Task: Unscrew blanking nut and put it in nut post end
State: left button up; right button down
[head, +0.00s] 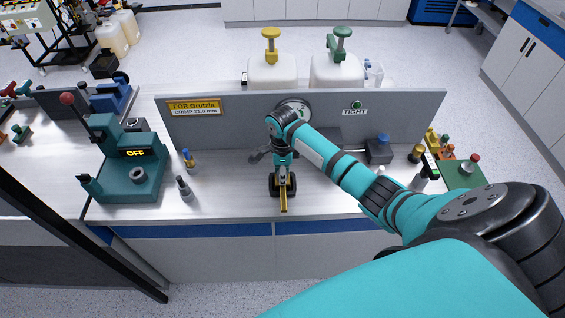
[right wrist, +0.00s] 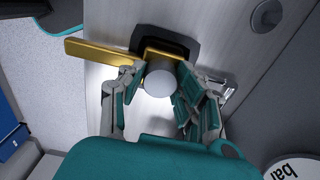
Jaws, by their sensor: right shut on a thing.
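My right gripper (head: 283,172) points down over the bench in the head view. In the right wrist view my right gripper (right wrist: 160,82) is shut on a grey round-topped piece, which looks like the blanking nut (right wrist: 161,78). Behind it is a gold fitting (right wrist: 163,54) in a black holder (right wrist: 193,45), with a gold bar (right wrist: 97,51) sticking out to the left. The gold bar (head: 284,199) points toward the bench's front edge in the head view. The fingers hide the nut in the head view. I cannot tell which thing is the nut post end. My left gripper is not in view.
A dark block (head: 379,152) and small parts (head: 467,168) are at right. The front middle-left bench is clear.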

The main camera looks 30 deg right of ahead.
jog(key=n, duration=0.5)
jog(key=shift+n, duration=1.4)
jog(key=shift+n, duration=1.1)
jog(key=n, duration=0.3)
jog(key=shift+d+n, duration=0.1)
jog(key=shift+n, duration=0.2)
jog(key=n, duration=0.4)
jog(key=shift+n, duration=0.9)
